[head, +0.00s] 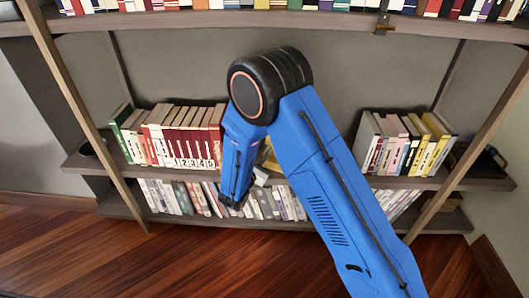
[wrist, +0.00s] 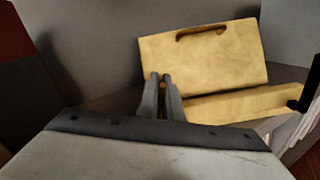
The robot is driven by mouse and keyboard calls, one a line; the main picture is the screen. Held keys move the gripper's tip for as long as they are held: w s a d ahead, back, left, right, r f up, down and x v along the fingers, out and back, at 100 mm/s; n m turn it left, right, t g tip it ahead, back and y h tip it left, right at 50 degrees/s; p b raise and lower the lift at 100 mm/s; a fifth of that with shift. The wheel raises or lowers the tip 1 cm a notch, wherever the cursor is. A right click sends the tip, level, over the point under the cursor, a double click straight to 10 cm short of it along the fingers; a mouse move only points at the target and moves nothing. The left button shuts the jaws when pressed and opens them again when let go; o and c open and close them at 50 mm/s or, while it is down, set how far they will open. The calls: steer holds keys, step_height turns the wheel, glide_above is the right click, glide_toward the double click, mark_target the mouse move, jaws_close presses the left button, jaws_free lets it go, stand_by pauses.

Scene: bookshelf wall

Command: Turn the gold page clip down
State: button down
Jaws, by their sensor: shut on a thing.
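The gold page clip shows in the wrist view as a flat gold plate (wrist: 205,58) raised at a tilt, with a dark curved slot or handle near its top edge. A gold base block (wrist: 235,104) lies below it to the right. My gripper (wrist: 160,78) has its two grey fingers close together, shut at the plate's lower left edge; the exact contact is hard to see. In the head view only a bit of gold (head: 268,156) shows behind my blue arm, and the gripper's fingers are hidden there.
Red and white books (head: 180,135) stand on the middle shelf (head: 90,165) left of my arm. More books (head: 405,143) stand to the right, near a dark object (head: 480,160). A shelf board (head: 240,20) runs above. A dark bracket (wrist: 303,98) is at the wrist view's right.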

steer(key=shift+s+d+f+m, duration=0.2)
steer(key=shift+d+m, duration=0.2)
steer(key=shift+m, duration=0.7)
steer(key=c, duration=1.9)
jaws_free()
